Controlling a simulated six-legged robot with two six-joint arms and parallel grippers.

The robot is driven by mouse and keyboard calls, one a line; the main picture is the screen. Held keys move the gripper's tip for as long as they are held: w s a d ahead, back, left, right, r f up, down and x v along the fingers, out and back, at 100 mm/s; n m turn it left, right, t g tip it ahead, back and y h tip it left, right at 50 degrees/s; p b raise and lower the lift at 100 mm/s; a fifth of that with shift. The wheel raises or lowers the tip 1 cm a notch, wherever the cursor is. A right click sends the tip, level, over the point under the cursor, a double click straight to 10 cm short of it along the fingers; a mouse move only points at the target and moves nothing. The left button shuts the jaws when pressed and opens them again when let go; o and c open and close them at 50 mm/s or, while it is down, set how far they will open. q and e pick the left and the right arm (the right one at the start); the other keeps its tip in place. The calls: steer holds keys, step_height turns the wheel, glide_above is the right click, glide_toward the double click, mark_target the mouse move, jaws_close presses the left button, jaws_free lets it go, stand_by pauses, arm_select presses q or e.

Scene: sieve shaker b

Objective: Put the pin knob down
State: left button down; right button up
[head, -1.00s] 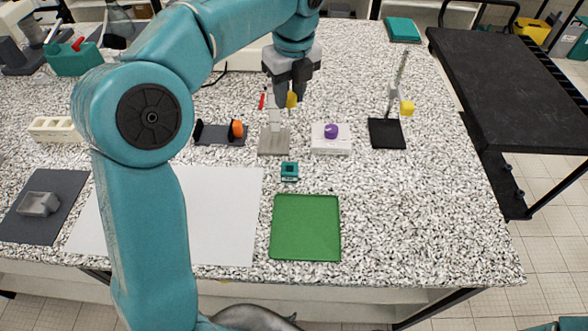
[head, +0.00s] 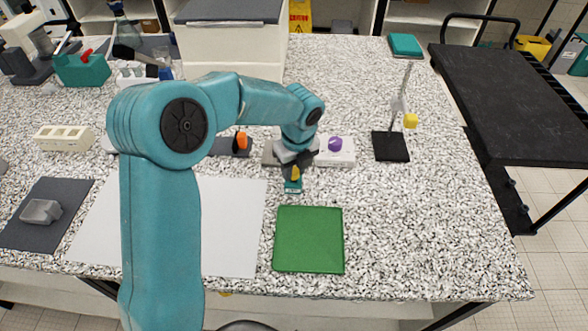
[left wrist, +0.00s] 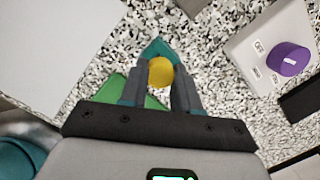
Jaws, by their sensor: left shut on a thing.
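The yellow pin knob (head: 295,172) is between the fingers of my left gripper (head: 292,174), which is shut on it. It also shows as a round yellow top in the left wrist view (left wrist: 161,71), between the two grey fingers (left wrist: 160,85). In the left wrist view the teal holder (left wrist: 158,48) shows just behind the knob. I cannot tell whether the knob touches it. My right gripper is not in view.
A green tray (head: 309,240) lies in front of the holder. An orange knob (head: 241,141) is behind left. The table's right front is clear.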

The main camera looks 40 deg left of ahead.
arm_select(q)
steer(key=shift+s+f, duration=0.15)
steer(key=shift+f, duration=0.15)
steer(key=shift+f, duration=0.1)
steer(key=shift+f, duration=0.15)
steer(key=shift+f+b, duration=0.4)
steer(key=c, duration=0.8)
jaws_free()
steer(key=shift+d+f, duration=0.1)
steer(key=shift+d, duration=0.05)
